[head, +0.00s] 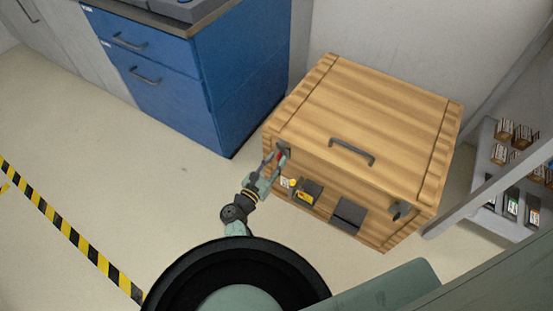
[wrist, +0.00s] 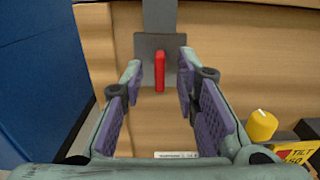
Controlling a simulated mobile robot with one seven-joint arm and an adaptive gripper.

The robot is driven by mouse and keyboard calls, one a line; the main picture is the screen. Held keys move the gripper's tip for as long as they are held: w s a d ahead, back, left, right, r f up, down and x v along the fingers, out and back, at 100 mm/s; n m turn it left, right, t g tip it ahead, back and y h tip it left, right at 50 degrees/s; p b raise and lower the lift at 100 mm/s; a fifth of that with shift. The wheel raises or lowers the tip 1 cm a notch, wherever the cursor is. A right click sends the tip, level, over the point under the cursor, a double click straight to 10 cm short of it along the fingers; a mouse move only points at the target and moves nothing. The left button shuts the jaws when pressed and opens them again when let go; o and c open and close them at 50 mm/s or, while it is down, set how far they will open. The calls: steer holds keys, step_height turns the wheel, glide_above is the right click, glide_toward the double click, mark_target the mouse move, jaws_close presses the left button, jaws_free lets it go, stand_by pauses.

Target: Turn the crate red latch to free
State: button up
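The wooden crate (head: 375,105) stands on the floor with its lid down. Its red latch (wrist: 160,72) is a short bar on a grey plate (wrist: 147,45), upright in the wrist view. In the head view the latch is a small red spot (head: 279,156) at the crate's front left, partly hidden by my gripper. My gripper (wrist: 159,72) is open, its purple-padded fingers left and right of the latch with gaps on both sides. In the head view my gripper (head: 274,165) is at the crate's front left corner. I cannot tell how deep the fingertips reach.
A yellow knob (wrist: 261,125) and a yellow label (wrist: 297,156) are right of my gripper on the crate front. A dark handle (head: 352,150) is on the lid. A blue cabinet (head: 205,75) stands left; a grey rack (head: 485,150) stands right. Floor at left is clear.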

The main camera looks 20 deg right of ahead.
steer(key=shift+w+d, duration=0.4)
steer(key=shift+d, duration=0.1)
jaws_close()
